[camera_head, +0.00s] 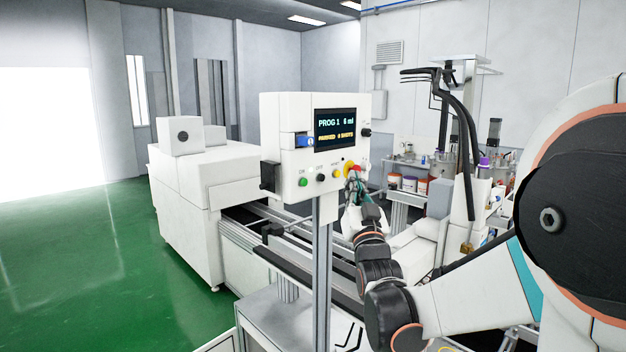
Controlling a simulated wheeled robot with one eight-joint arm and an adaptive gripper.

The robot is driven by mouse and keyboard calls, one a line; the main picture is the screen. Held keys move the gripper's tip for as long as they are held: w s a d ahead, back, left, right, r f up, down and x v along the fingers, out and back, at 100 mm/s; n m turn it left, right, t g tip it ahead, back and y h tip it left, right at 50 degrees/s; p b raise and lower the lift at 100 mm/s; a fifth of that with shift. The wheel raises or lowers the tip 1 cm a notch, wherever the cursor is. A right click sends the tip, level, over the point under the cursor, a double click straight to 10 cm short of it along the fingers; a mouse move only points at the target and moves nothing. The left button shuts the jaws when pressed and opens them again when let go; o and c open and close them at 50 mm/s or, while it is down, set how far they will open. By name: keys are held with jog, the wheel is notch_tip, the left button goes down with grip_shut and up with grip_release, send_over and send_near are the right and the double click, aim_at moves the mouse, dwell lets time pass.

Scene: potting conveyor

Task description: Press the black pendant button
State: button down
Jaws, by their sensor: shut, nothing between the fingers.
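The pendant, a white control box (275,130) on a grey post, stands in the middle of the head camera view. Along its lower front are a green button (303,182), a black button (320,177), a yellow button (336,173) and a red stop knob on a yellow base. My gripper (357,184) is small in this view, just below the right end of the button row, right of the black button and apart from it. It is shut and empty. Its fingertips are hard to make out against the background.
The pendant's screen (335,128) shows "PROG 1". A conveyor (250,222) runs behind the post from a white machine (205,178) at left. A bench with containers (422,186) stands at the back right. Green floor at left is clear.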

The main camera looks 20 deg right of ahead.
jog(key=w+a, duration=0.2)
jog(key=w, duration=0.4)
jog(key=shift+b, duration=0.3)
jog(key=shift+w+a, duration=0.1)
jog(key=shift+a, duration=0.05)
dwell(1.1)
jog(key=shift+w, duration=0.25)
jog(key=shift+w+a+b, duration=0.25)
jog(key=shift+w+b, duration=0.1)
jog(key=shift+w, duration=0.05)
dwell(0.9)
jog(key=shift+s, duration=0.1)
jog(key=shift+s+d, duration=0.3)
jog(key=shift+s, duration=0.45)
jog(key=s, duration=0.1)
jog(key=s+d, duration=0.1)
jog(key=s, duration=0.2)
jog(key=shift+s+d, duration=0.35)
